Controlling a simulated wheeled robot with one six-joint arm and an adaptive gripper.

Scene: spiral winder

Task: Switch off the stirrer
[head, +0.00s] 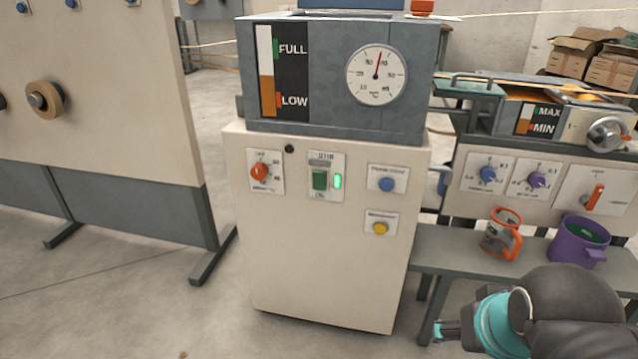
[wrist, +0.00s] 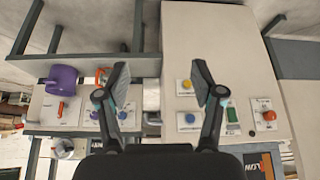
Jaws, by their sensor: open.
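The stirrer switch (head: 320,180) is a green rocker on a white plate on the front of the cream cabinet (head: 325,260). A small green lamp (head: 337,181) beside it is lit. The wrist view also shows the green switch (wrist: 232,114), right of my right-hand finger. That view looks upside down. My gripper (wrist: 161,75) is open and empty, its two fingers spread before the cabinet. In the head view my gripper (head: 444,331) is at the lower right, well apart from the switch. My arm hides part of the floor there.
A red-orange knob (head: 260,172) is left of the switch; blue (head: 387,185) and yellow (head: 381,229) buttons are right. An orange-rimmed jug (head: 502,235) and purple mug (head: 577,242) stand on a grey bench (head: 445,258). Floor before the cabinet is clear. A panel (head: 110,110) stands left.

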